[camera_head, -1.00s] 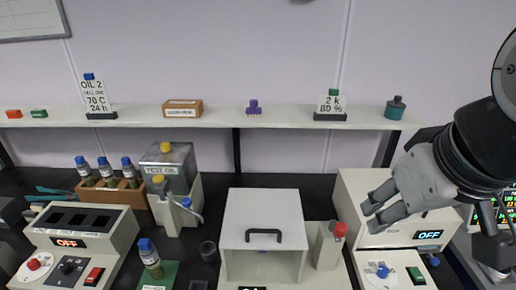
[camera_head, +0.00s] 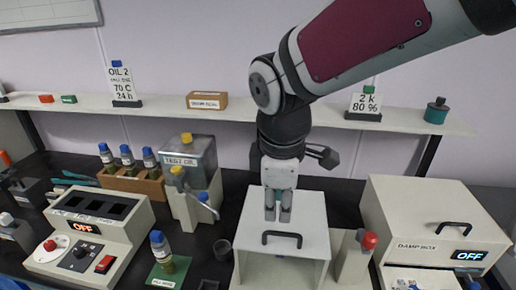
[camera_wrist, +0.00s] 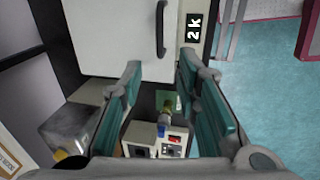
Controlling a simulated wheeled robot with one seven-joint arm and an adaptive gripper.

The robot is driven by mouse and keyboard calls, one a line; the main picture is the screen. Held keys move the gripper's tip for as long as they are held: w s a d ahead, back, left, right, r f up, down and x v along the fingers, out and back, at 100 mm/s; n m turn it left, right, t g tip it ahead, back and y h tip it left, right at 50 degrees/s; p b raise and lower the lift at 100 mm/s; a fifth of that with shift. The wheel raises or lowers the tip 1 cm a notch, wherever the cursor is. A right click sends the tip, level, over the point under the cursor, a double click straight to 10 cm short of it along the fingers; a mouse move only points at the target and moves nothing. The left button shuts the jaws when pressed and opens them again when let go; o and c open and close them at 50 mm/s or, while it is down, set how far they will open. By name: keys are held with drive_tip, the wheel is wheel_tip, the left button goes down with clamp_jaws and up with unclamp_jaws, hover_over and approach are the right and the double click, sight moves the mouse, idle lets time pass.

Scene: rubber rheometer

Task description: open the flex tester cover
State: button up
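The flex tester is a white box with a pale cover (camera_head: 314,214) and a black bar handle (camera_head: 281,234), at the lower centre of the head view. Its front opening shows below the handle, and the cover looks down. My gripper (camera_head: 278,213) points downward over the cover, just behind the handle; I cannot tell the exact height. In the wrist view the cover (camera_wrist: 115,35) and handle (camera_wrist: 161,30) are beyond the fingers. My gripper (camera_wrist: 160,78) is open there, its teal pads wide apart with nothing between them.
A grey-topped post with a red knob (camera_head: 369,241) stands close right of the tester. The damp box (camera_head: 420,215) is farther right. The test oil container (camera_head: 189,165), bottle (camera_head: 161,248) and three-slot device (camera_head: 95,230) are to the left. A shelf (camera_head: 240,113) runs behind.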

sight(277, 232)
drive_tip(key=f, duration=0.3)
drive_tip(key=w+f, duration=0.1)
drive_tip(key=f, duration=0.2)
drive_tip(key=w+f, duration=0.1)
drive_tip(key=f, duration=0.3)
drive_tip(key=shift+d+b, duration=0.25)
drive_tip(key=shift+b, duration=0.1)
clamp_jaws()
